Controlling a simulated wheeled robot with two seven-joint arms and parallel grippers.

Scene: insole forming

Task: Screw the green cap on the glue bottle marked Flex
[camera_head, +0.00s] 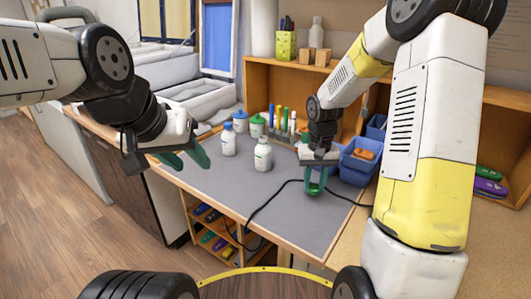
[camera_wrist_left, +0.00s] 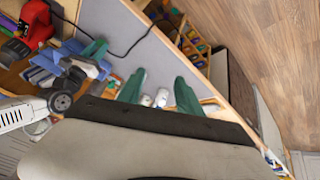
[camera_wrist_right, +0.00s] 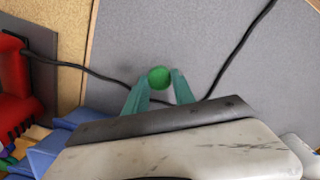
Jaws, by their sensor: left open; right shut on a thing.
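The green cap (camera_wrist_right: 159,77) is round and sits between the fingertips of my right gripper (camera_wrist_right: 158,86), which is shut on it. In the head view my right gripper (camera_head: 317,188) is low over the right part of the grey mat. A white bottle (camera_head: 263,157) with no coloured cap stands upright mid-mat, left of my right gripper. Another white bottle (camera_head: 228,141) has a blue cap. Two more bottles behind have a green cap (camera_head: 257,120) and a blue cap (camera_head: 240,114). No label is readable. My left gripper (camera_head: 190,160) is open and empty, left of the bottles.
A blue bin (camera_head: 358,168) with orange contents stands right of my right gripper. A black cable (camera_head: 265,203) crosses the grey mat (camera_head: 300,225). Several coloured pens or tubes (camera_head: 283,118) stand behind the bottles. A red device (camera_wrist_right: 15,95) is at the left edge of the right wrist view.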

